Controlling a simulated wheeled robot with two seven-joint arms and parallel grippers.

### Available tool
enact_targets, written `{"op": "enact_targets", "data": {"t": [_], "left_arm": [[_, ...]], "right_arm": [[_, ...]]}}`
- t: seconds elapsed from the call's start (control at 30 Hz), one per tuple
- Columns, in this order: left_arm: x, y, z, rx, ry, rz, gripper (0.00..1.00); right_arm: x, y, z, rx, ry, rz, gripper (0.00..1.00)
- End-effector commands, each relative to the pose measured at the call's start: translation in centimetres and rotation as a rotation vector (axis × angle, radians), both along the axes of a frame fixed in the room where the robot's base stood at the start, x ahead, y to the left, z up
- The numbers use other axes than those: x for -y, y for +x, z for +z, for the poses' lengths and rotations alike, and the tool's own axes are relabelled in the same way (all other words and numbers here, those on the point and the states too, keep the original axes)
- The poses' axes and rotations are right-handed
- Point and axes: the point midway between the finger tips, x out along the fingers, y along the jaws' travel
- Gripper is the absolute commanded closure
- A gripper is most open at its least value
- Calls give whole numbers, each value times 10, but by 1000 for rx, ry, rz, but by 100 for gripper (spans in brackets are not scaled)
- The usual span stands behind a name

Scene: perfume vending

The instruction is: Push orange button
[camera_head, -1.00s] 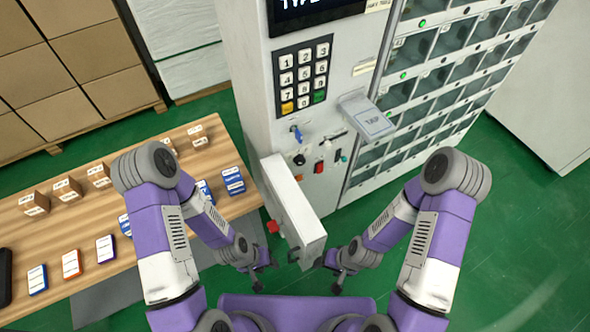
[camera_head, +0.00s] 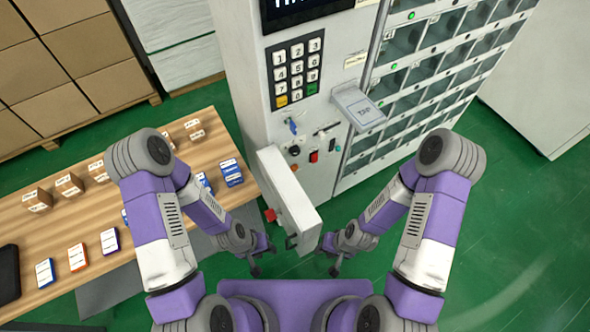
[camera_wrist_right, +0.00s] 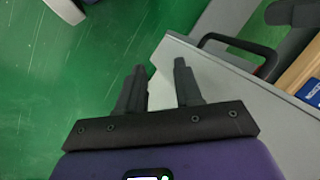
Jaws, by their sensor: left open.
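The vending machine's keypad (camera_head: 297,68) is on its grey front in the head view. The keypad's bottom-left key is an orange-yellow button (camera_head: 281,101), with a green key (camera_head: 312,88) at the bottom right. My left gripper (camera_head: 262,268) is open and empty, low in front of the machine's open door and well below the keypad. My right gripper (camera_head: 335,267) is low to the right of that door, apart from the keypad. In the right wrist view its two fingers (camera_wrist_right: 158,75) are spread with nothing between them. The orange button is unobstructed.
A grey door panel (camera_head: 290,200) juts out from the machine between my arms and the keypad. A tilted TAP reader (camera_head: 359,107) and a red switch (camera_head: 314,156) are beside the keypad. A wooden table (camera_head: 50,232) with small boxes stands left.

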Motion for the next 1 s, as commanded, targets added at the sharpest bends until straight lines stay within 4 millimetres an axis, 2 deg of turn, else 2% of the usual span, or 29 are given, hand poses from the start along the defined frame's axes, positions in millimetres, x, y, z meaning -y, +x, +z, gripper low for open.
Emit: {"op": "enact_targets", "data": {"t": [0.03, 0.2, 1.0], "left_arm": [[0, 0, 0, 0, 0, 0, 57], [0, 0, 0, 0, 0, 0, 57], [0, 0, 0, 0, 0, 0, 57]], "right_arm": [[0, 0, 0, 0, 0, 0, 73], [0, 0, 0, 0, 0, 0, 99], [0, 0, 0, 0, 0, 0, 100]]}}
